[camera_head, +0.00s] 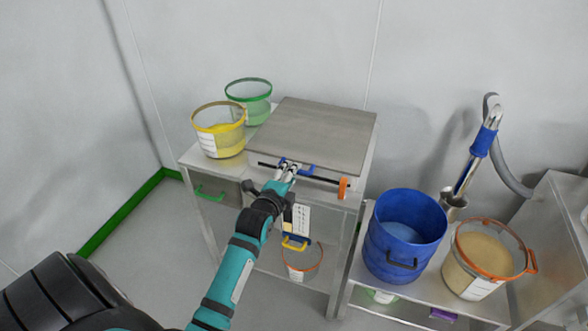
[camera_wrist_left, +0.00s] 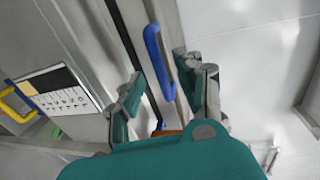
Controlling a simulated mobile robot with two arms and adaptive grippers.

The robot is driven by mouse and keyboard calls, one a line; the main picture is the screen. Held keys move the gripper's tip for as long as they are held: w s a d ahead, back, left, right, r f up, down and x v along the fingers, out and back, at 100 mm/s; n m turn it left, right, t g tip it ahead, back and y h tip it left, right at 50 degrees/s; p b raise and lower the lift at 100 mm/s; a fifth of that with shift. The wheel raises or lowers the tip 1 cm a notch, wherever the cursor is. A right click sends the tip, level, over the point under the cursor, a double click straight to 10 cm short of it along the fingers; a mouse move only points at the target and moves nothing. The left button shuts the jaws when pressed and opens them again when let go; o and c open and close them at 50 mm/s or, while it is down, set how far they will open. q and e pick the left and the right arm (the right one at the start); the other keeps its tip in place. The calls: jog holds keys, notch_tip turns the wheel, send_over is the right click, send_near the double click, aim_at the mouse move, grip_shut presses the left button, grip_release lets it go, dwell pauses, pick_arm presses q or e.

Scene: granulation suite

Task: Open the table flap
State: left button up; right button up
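The table flap (camera_head: 315,130) is a flat grey panel lying closed on top of a metal table. A blue handle (camera_head: 303,170) sits at its front edge; it also shows in the left wrist view (camera_wrist_left: 158,62). My left gripper (camera_head: 288,168) is at this handle. In the left wrist view my left gripper's fingers (camera_wrist_left: 157,76) are spread apart, with the handle between them and a gap on both sides. Contact with the handle cannot be made out. My right gripper is in neither view.
A yellow-rimmed tub (camera_head: 218,130) and a green-rimmed tub (camera_head: 249,100) stand left of the flap. An orange piece (camera_head: 343,188) sits at the table's front right. A blue bucket (camera_head: 403,235) and an orange-rimmed tub (camera_head: 480,262) stand on a lower bench at right.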

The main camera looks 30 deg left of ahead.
pick_arm(q)
jog(key=shift+x, duration=1.7)
grip_shut()
jog(key=shift+f, duration=0.15)
